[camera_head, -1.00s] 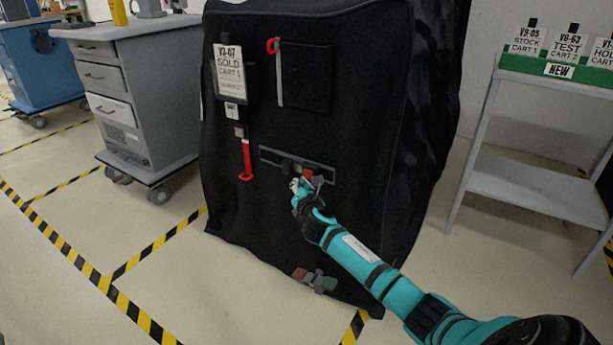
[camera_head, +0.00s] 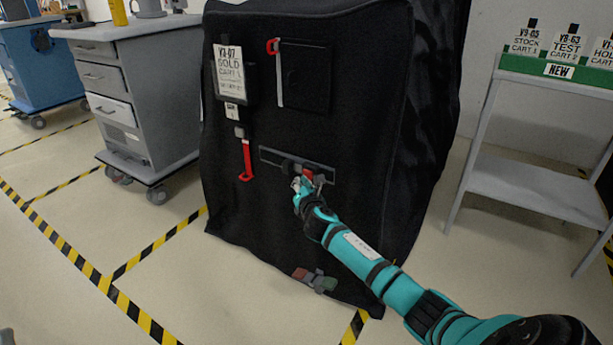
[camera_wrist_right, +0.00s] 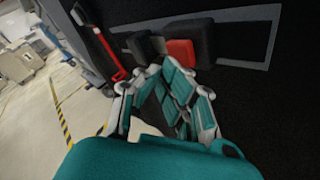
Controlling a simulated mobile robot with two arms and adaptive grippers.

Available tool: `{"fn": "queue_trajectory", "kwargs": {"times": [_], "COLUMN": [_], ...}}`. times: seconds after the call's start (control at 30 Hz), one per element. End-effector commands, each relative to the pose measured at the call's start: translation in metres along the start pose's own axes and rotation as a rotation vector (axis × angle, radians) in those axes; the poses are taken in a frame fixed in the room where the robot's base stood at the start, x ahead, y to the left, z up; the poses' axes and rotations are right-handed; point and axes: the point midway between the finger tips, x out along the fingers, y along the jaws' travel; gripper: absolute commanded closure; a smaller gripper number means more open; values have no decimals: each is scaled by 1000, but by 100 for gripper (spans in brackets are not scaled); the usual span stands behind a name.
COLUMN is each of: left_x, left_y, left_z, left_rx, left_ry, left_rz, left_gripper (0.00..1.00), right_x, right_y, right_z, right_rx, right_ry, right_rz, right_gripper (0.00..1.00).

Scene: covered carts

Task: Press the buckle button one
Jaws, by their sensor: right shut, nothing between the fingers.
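The black-covered cart (camera_head: 300,215) stands in the middle of the head view. A buckle with a red button (camera_head: 308,174) sits on a grey strip (camera_head: 268,155) across its front. The red button (camera_wrist_right: 180,52) also shows in the right wrist view, between dark buckle parts (camera_wrist_right: 201,42). My right gripper (camera_head: 298,184) is shut and empty, just in front of and below the buckle. In the wrist view its fingers (camera_wrist_right: 165,72) end close below the red button; I cannot tell whether they touch it. My left gripper is not in view.
A second buckle (camera_head: 316,281) with red and green parts is low on the cover. A red strap (camera_head: 246,160) hangs at left below the SOLD sign (camera_head: 229,72). A grey drawer cart (camera_head: 150,95) stands left, a shelf rack (camera_head: 530,185) right.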

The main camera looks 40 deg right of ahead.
Motion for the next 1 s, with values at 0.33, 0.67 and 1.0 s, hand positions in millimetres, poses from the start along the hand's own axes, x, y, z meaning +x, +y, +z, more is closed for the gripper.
{"fn": "queue_trajectory", "kwargs": {"times": [0.33, 0.67, 1.0], "left_x": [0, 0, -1], "left_y": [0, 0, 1], "left_z": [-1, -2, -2], "left_rx": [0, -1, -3], "left_ry": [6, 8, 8], "left_rz": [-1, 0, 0], "left_gripper": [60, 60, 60], "right_x": [1, 4, 7], "right_y": [0, -2, -5], "right_z": [1, 3, 6], "right_rx": [-1, -1, -1], "right_ry": [-1, -1, -2], "right_rz": [0, 0, -1], "right_gripper": [100, 100, 100]}}
